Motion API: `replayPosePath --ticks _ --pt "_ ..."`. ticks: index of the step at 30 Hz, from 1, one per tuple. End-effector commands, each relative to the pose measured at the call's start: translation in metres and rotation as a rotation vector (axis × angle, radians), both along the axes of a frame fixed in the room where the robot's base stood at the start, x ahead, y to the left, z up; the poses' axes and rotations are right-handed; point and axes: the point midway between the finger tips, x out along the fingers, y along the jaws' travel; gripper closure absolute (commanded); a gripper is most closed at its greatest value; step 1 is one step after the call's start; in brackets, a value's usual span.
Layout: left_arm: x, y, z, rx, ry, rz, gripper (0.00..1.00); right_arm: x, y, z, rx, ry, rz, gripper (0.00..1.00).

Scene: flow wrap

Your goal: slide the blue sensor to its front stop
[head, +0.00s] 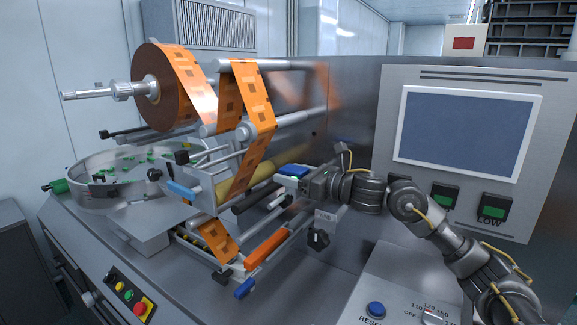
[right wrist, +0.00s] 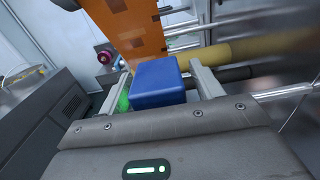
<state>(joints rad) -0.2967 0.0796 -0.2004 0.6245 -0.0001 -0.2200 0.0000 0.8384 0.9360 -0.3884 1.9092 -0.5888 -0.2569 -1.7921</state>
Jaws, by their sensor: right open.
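The blue sensor (head: 293,170) is a small block beside the orange film, near the middle of the machine. My right gripper (head: 287,183) reaches in from the right and is at the sensor. In the right wrist view the blue sensor (right wrist: 158,83) lies between the two fingers of my right gripper (right wrist: 165,88). The fingers are open, one on each side, with a narrow gap seen at the left. I cannot tell whether the right finger touches it. I cannot make out the front stop for certain. My left gripper is not in view.
The orange film (head: 250,105) runs down from its roll (head: 160,88) close to the sensor. A yellow roller (head: 255,185) and a dark roller lie near the gripper. A control panel (head: 470,140) stands at the right. A round feeder bowl (head: 80,178) is at the left.

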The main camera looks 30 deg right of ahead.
Motion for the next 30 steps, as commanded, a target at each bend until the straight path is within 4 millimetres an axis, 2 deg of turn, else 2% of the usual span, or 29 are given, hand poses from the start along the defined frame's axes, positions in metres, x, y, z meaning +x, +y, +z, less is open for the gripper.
replayPosePath --ticks 4,14,28,30 --pt "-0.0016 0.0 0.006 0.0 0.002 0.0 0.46 0.0097 0.0063 0.0011 0.0 0.0 0.001 0.35" --pt "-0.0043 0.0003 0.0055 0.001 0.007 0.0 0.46 0.0117 0.0077 -0.0004 -0.002 -0.001 0.001 0.36" --pt "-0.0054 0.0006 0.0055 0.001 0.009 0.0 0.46 0.0116 0.0075 -0.0005 -0.001 -0.001 0.001 0.97" --pt "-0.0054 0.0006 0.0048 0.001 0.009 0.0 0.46 0.011 0.0085 -0.0008 -0.001 -0.001 0.002 0.97"
